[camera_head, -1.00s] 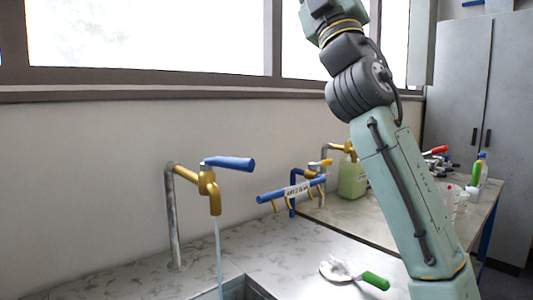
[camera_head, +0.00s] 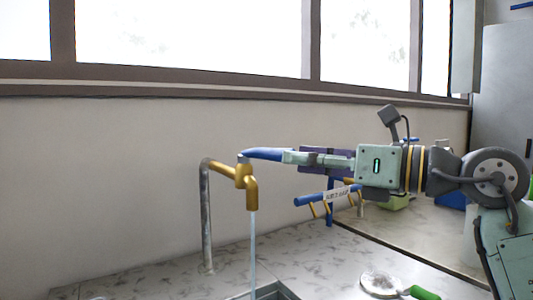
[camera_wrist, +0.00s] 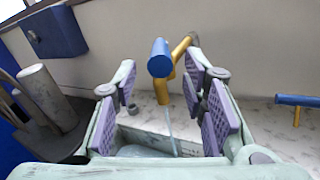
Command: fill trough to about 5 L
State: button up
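The brass tap (camera_head: 246,180) stands on a grey pipe at the trough. Its blue lever (camera_head: 262,154) points right, and a stream of water (camera_head: 253,250) runs from the spout. The trough (camera_head: 283,291) shows only its far corner in the head view. In the wrist view the stream falls into the trough (camera_wrist: 130,133), where pale water seems to lie; its level cannot be read. My gripper (camera_head: 291,157) is at the lever's free end. In the wrist view my gripper (camera_wrist: 160,75) is open, with the lever's round end (camera_wrist: 160,58) between its spread purple-padded fingers.
A blue rack with a label and yellow hooks (camera_head: 326,197) stands behind and below my wrist. A tool with a green handle (camera_head: 423,293) lies on the marble counter (camera_head: 330,270) at right. The wall and window sill (camera_head: 180,90) are behind the tap.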

aim_at(262, 154)
jog(key=p+x, duration=0.1)
jog(key=x, duration=0.7)
jog(key=shift+w+a+p, duration=0.1)
jog(key=shift+a+p, duration=0.1)
jog(key=shift+p, duration=0.2)
jog(key=shift+c, duration=0.5)
grip_shut()
